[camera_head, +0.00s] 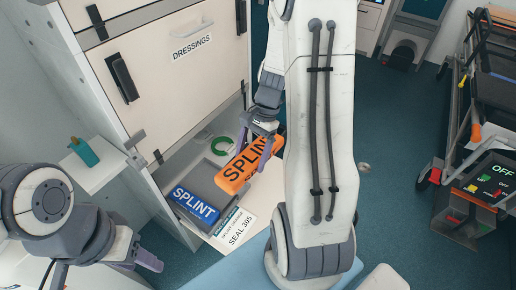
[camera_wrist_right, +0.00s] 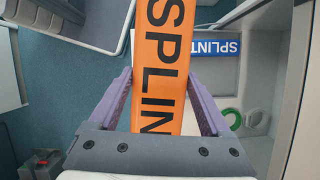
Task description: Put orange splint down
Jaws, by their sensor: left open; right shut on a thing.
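The orange splint (camera_head: 240,168), marked SPLINT in black, is held in the fingers of my right gripper (camera_head: 262,142). In the right wrist view the orange splint (camera_wrist_right: 160,70) stands between the two purple fingers (camera_wrist_right: 160,100). I cannot tell whether the orange splint touches the tray. My left gripper (camera_head: 148,262) is open and low at the left, away from both splints.
A green ring (camera_head: 222,146) lies behind the tray. A card marked SEAL 305 (camera_head: 236,228) is at its front. A cabinet front marked DRESSINGS (camera_head: 160,65) rises behind. A stretcher-like frame (camera_head: 490,90) is at right.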

